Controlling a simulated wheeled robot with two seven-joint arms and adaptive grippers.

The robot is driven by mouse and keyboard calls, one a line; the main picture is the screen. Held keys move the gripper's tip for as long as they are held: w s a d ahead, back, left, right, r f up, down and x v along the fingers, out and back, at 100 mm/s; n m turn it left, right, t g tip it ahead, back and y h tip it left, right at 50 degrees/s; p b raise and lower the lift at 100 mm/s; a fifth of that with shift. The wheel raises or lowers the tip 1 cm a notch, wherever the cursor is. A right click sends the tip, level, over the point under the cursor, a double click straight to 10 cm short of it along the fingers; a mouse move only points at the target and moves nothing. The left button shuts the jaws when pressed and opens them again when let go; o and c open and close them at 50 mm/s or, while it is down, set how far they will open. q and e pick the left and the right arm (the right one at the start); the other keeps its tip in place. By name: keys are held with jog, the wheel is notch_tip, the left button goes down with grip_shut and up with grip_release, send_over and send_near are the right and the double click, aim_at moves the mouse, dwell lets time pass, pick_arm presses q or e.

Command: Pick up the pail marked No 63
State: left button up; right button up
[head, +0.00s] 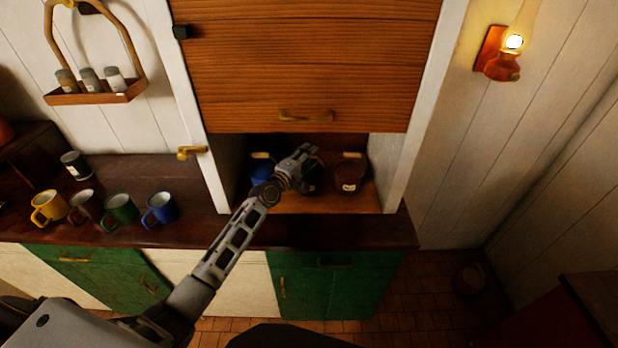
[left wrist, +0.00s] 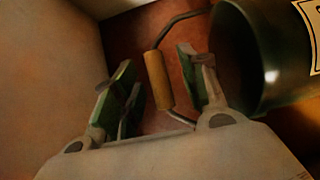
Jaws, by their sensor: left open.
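My left gripper (head: 303,157) reaches into the open cupboard in the head view. In the left wrist view my left gripper (left wrist: 156,68) is open, its two fingers on either side of the wooden grip (left wrist: 159,80) of a wire handle. The handle belongs to a dark green pail (left wrist: 240,60), whose label is cut off at the edge. In the head view a blue pail (head: 262,173) stands left of the gripper and a brown pail (head: 350,173) with a small label stands right. The middle pail is mostly hidden behind the gripper. I cannot read any number.
The cupboard's wooden shutter (head: 305,70) hangs above the opening, with white side posts close to the arm. Yellow, brown, green and blue mugs stand on the dark counter (head: 185,215) at left. A lit lamp (head: 503,58) hangs on the right wall.

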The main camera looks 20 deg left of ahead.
pick_arm(q)
jog(key=shift+w+d, duration=0.1)
jog(key=shift+w, duration=0.35)
grip_shut()
dwell(0.3)
jog(key=shift+r, duration=0.1)
dwell(0.4)
